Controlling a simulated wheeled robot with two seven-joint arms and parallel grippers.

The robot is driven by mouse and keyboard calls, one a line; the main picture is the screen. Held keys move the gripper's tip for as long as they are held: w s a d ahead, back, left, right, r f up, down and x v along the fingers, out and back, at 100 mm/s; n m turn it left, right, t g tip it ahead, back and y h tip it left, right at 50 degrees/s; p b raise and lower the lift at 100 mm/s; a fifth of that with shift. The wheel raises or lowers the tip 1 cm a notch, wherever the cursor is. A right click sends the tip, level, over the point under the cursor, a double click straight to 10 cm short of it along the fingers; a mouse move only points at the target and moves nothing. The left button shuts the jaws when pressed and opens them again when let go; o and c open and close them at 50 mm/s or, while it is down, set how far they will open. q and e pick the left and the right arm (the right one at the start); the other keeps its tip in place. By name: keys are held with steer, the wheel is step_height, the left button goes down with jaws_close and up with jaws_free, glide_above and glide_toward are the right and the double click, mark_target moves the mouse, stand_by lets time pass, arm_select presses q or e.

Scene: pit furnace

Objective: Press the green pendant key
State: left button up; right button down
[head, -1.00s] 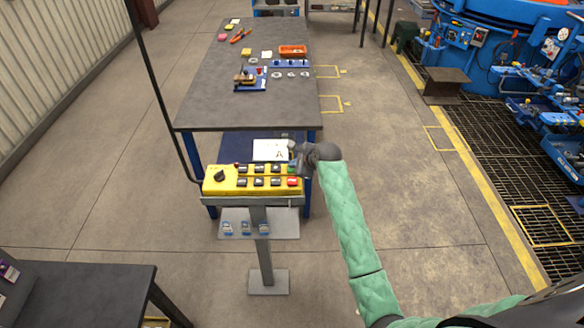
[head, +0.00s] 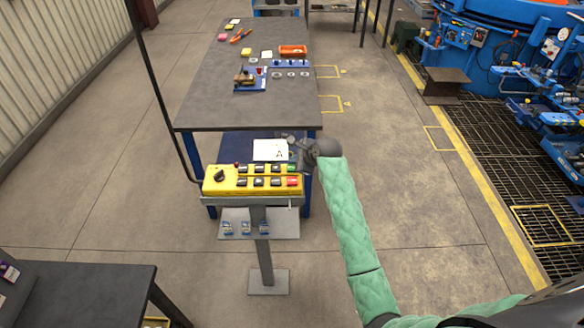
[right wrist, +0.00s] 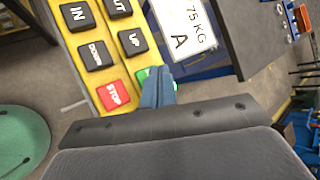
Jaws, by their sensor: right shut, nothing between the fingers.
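The yellow pendant (head: 228,187) sits on a grey post, with rows of black keys, a red STOP key (head: 292,181) and a green key (head: 291,168) at its right end. In the right wrist view the green key (right wrist: 142,76) is partly hidden behind my fingers, beside the red STOP key (right wrist: 114,95). My right gripper (head: 288,139) is shut and empty, near the pendant's far right corner. In the wrist view its fingertips (right wrist: 156,72) overlap the green key's edge; I cannot tell whether they touch it. My left gripper is out of view.
A white card marked 75 KG A (head: 270,150) stands just behind the pendant. A long grey table (head: 225,95) with small parts lies beyond. A dark table (head: 85,290) is at lower left. Floor right of the post is clear.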

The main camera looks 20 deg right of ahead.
steer(key=shift+r, duration=2.5)
